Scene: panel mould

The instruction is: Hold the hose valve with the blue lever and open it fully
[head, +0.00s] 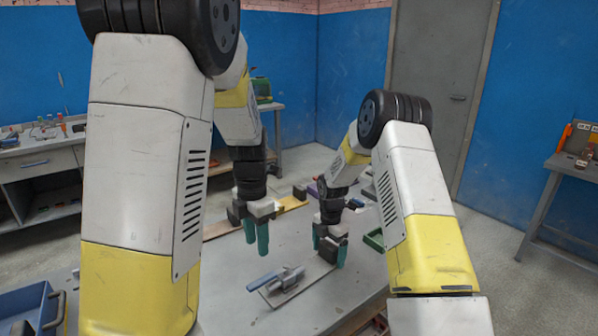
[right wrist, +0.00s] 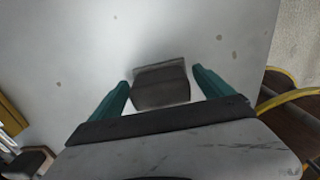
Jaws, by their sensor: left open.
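The hose valve (head: 289,277) is a grey metal body lying on a thin flat plate (head: 312,277) on the table. Its blue lever (head: 263,282) points out to the left. My left gripper (head: 257,246) has teal fingers pointing down and is open and empty, above the table behind and left of the valve. My right gripper (head: 328,256) is over the plate's far right end, to the right of the valve. In the right wrist view its teal fingers (right wrist: 160,84) are apart on either side of a dark grey block (right wrist: 160,88), with gaps. The valve is not recognisable there.
The grey table (head: 232,275) has a green tray (head: 374,239) on the right and wooden strips and small parts behind the grippers. A blue bin (head: 25,305) is at the lower left. A workbench (head: 40,150) stands left and another table (head: 575,165) right.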

